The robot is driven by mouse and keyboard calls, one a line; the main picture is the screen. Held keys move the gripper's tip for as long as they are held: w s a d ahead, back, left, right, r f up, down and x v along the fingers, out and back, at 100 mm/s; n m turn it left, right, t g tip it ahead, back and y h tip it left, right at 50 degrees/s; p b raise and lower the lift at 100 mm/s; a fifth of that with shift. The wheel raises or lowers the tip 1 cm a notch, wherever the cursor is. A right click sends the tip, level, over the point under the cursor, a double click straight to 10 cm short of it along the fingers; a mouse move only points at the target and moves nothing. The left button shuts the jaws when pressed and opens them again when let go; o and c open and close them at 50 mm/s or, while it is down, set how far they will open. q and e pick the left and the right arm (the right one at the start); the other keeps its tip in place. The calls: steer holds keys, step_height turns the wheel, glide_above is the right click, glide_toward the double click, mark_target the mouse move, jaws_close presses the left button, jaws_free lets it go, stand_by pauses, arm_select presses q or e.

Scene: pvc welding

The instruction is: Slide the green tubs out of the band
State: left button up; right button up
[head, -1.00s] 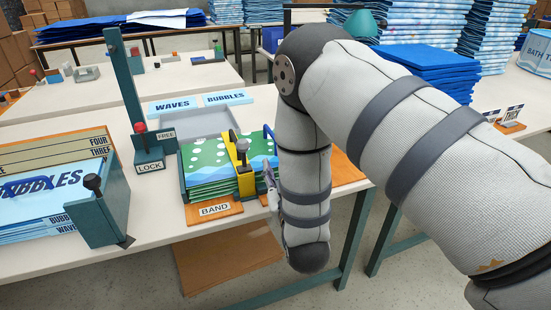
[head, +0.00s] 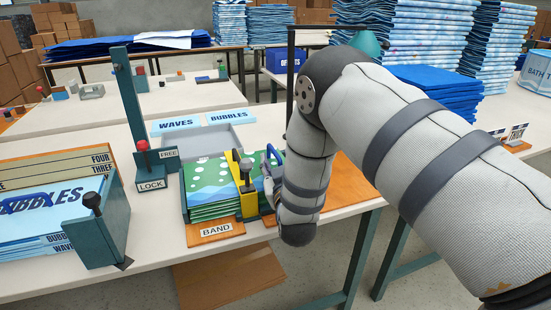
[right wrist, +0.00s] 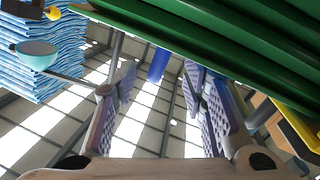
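A yellow band (head: 248,203) with a grey-knobbed lever crosses the right part of the stack. My right gripper (head: 268,185) is at the stack's right end, partly hidden by my forearm. Green layers (right wrist: 215,45) run across the top of that view, beyond the fingers; contact cannot be told. My left gripper is not in view.
A LOCK/FREE lever post (head: 137,110) stands left of the stack. A teal-ended rack of BUBBLES and WAVES packs (head: 40,212) is at left. The empty grey tray part (head: 205,140) lies behind the stack. An orange board (head: 345,185) lies to the right, behind my forearm.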

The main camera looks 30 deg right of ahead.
steer(key=shift+x, duration=1.4)
jaws_close()
